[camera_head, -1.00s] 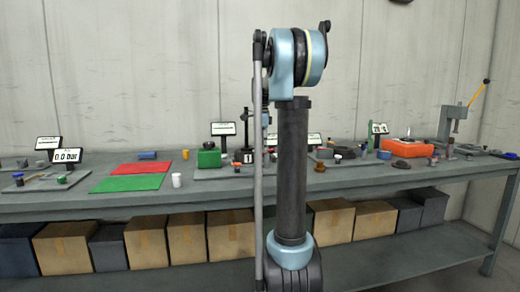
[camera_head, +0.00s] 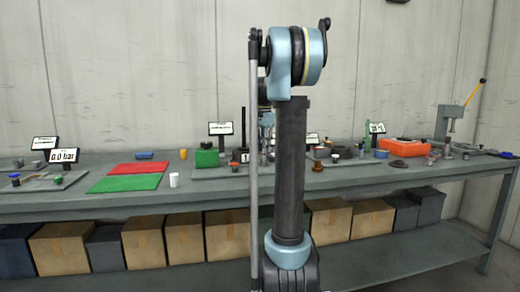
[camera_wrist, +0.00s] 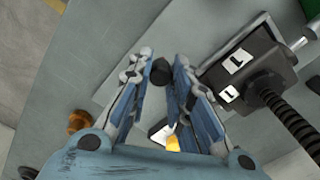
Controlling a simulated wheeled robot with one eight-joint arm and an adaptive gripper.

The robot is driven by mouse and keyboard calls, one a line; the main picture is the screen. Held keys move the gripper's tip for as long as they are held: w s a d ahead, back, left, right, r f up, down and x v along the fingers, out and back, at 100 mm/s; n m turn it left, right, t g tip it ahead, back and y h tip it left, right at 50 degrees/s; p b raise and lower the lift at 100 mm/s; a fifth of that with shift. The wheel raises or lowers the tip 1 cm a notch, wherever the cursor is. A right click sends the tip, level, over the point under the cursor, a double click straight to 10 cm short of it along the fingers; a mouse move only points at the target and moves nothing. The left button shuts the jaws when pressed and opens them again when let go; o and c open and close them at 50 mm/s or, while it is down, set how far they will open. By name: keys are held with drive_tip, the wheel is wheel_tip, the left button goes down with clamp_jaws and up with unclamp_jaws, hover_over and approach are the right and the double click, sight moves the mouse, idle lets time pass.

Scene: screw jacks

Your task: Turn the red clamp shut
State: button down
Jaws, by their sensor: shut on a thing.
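In the wrist view my gripper (camera_wrist: 162,75) has its two blue-padded fingers closing on a small dark knob (camera_wrist: 160,72) at their tips. Beside the right finger stands a dark block (camera_wrist: 240,75) with white labels marked 1, and a black ribbed post runs from it to the lower right. I cannot make out a red clamp in either view; the knob looks dark, not red. In the head view my gripper is mostly hidden behind my own arm, near the label 1 (camera_head: 243,157).
The grey bench (camera_head: 420,178) holds a red mat (camera_head: 138,168), a green mat (camera_head: 125,184), a green box (camera_head: 206,158) and an orange case (camera_head: 405,148). A brass-coloured piece (camera_wrist: 80,120) lies left of my gripper. Cardboard boxes (camera_head: 145,240) stand on the lower shelf.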

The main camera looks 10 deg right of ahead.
drive_tip(key=shift+w+d+n, duration=0.25)
drive_tip(key=shift+d+n, duration=0.6)
drive_tip(key=shift+n, duration=1.2)
drive_tip(key=shift+w+d+n, duration=0.3)
drive_tip(key=shift+d+n, duration=0.55)
drive_tip(key=shift+n, duration=1.15)
drive_tip(key=shift+w+d+n, duration=0.25)
drive_tip(key=shift+d+n, duration=0.6)
drive_tip(key=shift+n, duration=1.2)
drive_tip(key=c, duration=1.5)
unclamp_jaws()
drive_tip(key=shift+o, duration=0.2)
drive_tip(key=shift+r, duration=0.15)
wheel_tip(320, 180, up, 12)
drive_tip(key=shift+f, duration=0.2)
